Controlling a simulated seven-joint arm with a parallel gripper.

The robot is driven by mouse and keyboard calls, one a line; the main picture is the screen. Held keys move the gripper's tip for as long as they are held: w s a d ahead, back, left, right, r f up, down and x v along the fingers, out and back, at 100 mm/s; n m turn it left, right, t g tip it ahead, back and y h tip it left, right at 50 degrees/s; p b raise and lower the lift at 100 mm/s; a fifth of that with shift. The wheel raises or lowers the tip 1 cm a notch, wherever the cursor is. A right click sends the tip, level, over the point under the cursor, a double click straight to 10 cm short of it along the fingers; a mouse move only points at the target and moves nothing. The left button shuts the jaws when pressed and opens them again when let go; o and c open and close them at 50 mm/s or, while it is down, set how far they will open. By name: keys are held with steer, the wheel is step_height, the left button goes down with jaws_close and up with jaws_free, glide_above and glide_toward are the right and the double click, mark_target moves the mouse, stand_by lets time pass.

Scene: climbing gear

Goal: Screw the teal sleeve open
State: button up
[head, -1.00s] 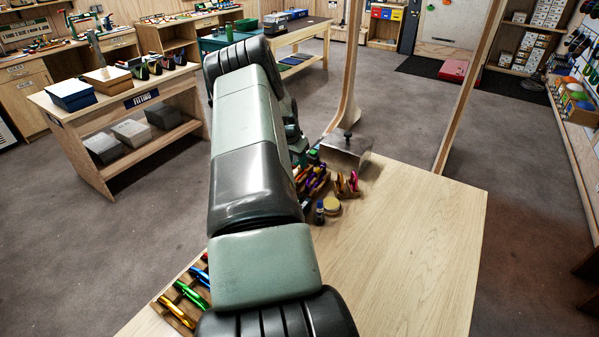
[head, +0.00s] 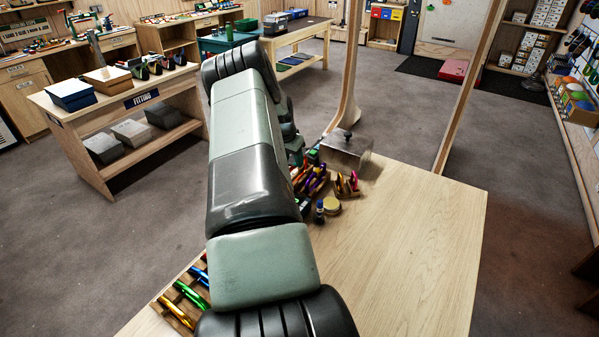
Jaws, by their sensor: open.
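I cannot make out a teal sleeve in the head view. My arm runs up the middle and covers part of the wooden table (head: 420,240). My gripper does not show; it is hidden behind or beyond my arm. Coloured carabiners, blue, green and gold, lie in a wooden rack (head: 172,312) at the table's lower left, partly covered by my arm. More small coloured gear (head: 315,180) sits in a holder just right of my arm, too small to tell apart.
A grey metal box-like thing (head: 347,153) with a dark knob stands at the table's far edge. Near it are upright purple and orange pieces (head: 348,185), a dark bottle (head: 319,212) and a round yellowish tin (head: 332,206). The table's right side is clear.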

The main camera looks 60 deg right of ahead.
mark_target(295, 166)
steer(key=shift+w+f, duration=0.1)
steer(key=shift+f, duration=0.1)
steer(key=shift+w+f, duration=0.1)
steer(key=shift+f, duration=1.15)
steer(key=shift+s, duration=0.8)
steer(key=shift+s+d+r, duration=0.1)
steer(key=shift+r, duration=1.3)
